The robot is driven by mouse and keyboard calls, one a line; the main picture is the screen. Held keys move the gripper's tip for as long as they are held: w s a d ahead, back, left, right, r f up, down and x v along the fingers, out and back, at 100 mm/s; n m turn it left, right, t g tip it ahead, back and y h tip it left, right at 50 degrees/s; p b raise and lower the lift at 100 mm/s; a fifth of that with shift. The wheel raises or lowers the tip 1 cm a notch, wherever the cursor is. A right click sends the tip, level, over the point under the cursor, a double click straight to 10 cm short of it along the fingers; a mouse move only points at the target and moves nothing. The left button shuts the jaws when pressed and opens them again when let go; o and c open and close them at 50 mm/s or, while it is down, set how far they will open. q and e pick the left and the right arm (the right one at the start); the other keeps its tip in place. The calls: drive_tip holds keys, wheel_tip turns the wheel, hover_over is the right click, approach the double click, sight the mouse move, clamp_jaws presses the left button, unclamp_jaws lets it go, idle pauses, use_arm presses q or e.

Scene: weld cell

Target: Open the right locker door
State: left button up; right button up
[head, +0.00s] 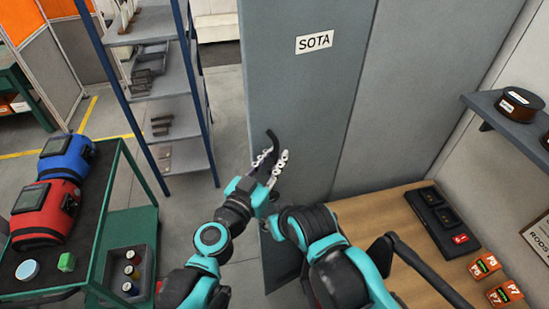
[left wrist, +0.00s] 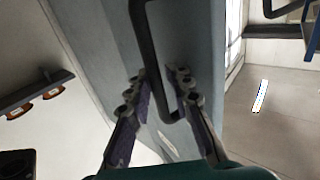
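A tall grey locker door (head: 300,90) with a SOTA label stands upright in the middle of the head view. Its black bar handle (head: 272,139) is near the door's left edge. My left gripper (head: 270,165) is at this handle. In the left wrist view, the handle (left wrist: 151,50) runs down between the two fingers of my left gripper (left wrist: 157,92), with a gap showing on both sides. The fingers are apart. My right gripper does not show.
A wooden bench (head: 400,215) with a black case (head: 440,215) and orange boxes (head: 503,292) is at the right. A green cart (head: 135,225) with red and blue machines and a blue-framed shelf rack (head: 185,85) stand at the left. Grey floor shows between them.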

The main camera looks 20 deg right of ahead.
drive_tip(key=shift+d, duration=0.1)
use_arm(q)
drive_tip(key=v, duration=1.2)
drive_tip(key=shift+f, duration=0.1)
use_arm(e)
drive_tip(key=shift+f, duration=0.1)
use_arm(q)
drive_tip(key=w+a+f+n+g+y+b, duration=0.2)
drive_tip(key=a+f+n+y+b, duration=0.4)
drive_tip(key=a+f, duration=0.9)
drive_tip(key=s+a+f+n+g+y+b, duration=0.1)
drive_tip(key=a+f+n+y, duration=0.1)
drive_tip(key=a+f+y, duration=0.2)
drive_tip(key=s+a+f+n+g+y+b, duration=0.1)
drive_tip(key=a+f+n+y+b, duration=0.1)
drive_tip(key=a, duration=0.8)
drive_tip(key=shift+s+a+f+y+b, duration=0.25)
drive_tip(key=shift+s+f+y+b, duration=0.1)
drive_tip(key=shift+f+y, duration=0.65)
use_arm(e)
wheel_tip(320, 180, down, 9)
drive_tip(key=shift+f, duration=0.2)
use_arm(q)
drive_tip(key=shift+r, duration=0.15)
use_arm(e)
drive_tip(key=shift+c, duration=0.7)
